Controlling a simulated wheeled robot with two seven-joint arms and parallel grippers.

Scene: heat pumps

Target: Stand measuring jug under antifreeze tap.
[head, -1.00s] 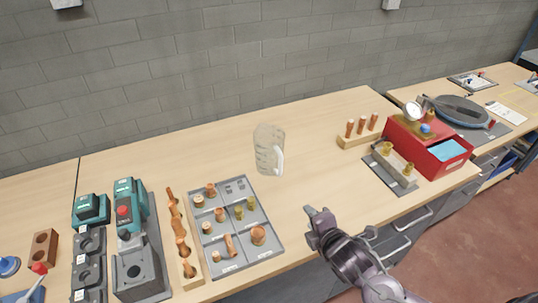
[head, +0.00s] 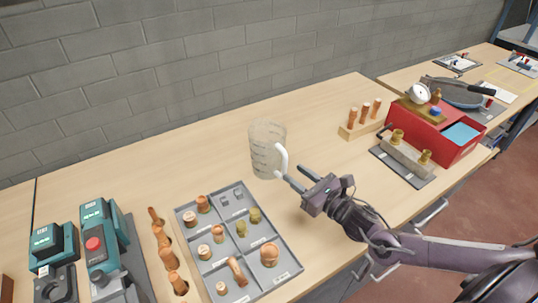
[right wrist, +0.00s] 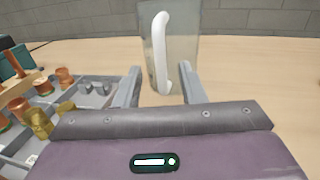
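The measuring jug (head: 266,150) is clear with a white handle and stands upright on the bench behind the parts tray. Its handle faces my right gripper. My right gripper (head: 293,178) is just in front of and to the right of the handle. In the right wrist view the jug (right wrist: 182,40) is straight ahead, and the handle shows between the two spread fingers of the gripper (right wrist: 160,85). The fingers are open; I cannot tell whether they touch the handle. My left gripper is not in view. I cannot make out an antifreeze tap.
A grey compartment tray (head: 289,258) of copper and brass fittings lies in front of the jug. A red box (head: 458,143) and a valve block (head: 408,157) are at right. The bench behind the jug is clear.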

